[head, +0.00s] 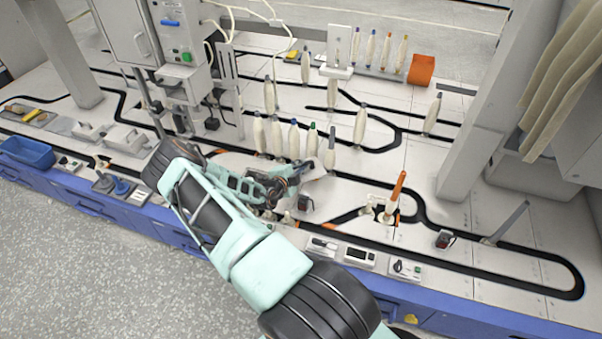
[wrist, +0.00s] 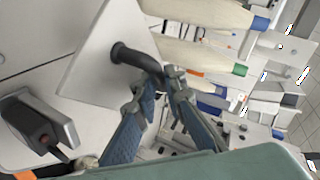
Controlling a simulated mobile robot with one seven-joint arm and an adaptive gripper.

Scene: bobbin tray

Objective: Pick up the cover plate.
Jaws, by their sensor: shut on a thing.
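The cover plate (wrist: 95,75) is a flat light-grey plate with a bent black handle (wrist: 132,56) in the wrist view. My gripper (wrist: 163,82) is shut on the end of this handle, with the plate beyond the fingertips. In the head view my gripper (head: 300,169) is over the middle of the white table, and a small part of the plate (head: 316,172) shows beside the fingertips. The arm and gripper hide much of the area below. I cannot tell whether the plate touches the table.
Yarn bobbins (head: 360,126) stand in rows just behind my gripper. A dark switch block (wrist: 40,125) is close to the plate's edge. The white table (head: 470,225) is mostly clear at the far right.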

